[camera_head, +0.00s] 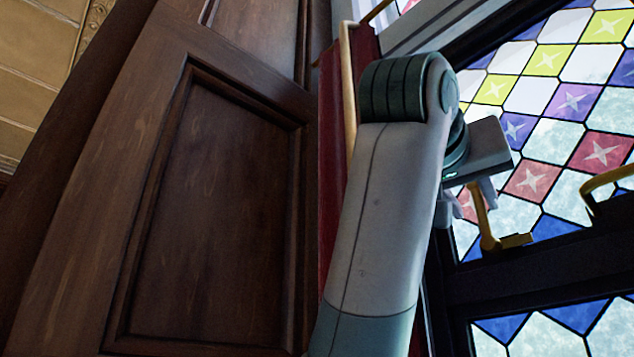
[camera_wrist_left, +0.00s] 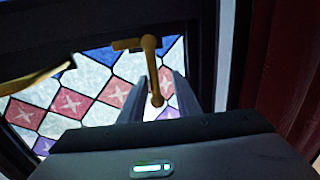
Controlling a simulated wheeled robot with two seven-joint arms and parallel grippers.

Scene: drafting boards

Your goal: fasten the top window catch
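The brass window catch (camera_head: 487,226) is on the dark frame of the stained-glass window, with its lever pointing up in the head view. It also shows in the left wrist view (camera_wrist_left: 151,62), where the lever's rounded end lies between my fingers. My left gripper (camera_head: 468,204) is at the lever's free end. In the left wrist view the left gripper (camera_wrist_left: 161,80) is open, one finger on each side of the lever, with gaps visible. I cannot tell whether either finger touches it. My right gripper is not in view.
A curved brass handle (camera_head: 605,184) is on the frame to the right of the catch. Dark wood panelling (camera_head: 215,210) and a red strip (camera_head: 332,130) stand to the left of my arm. Dark window bars (camera_head: 545,272) cross below the catch.

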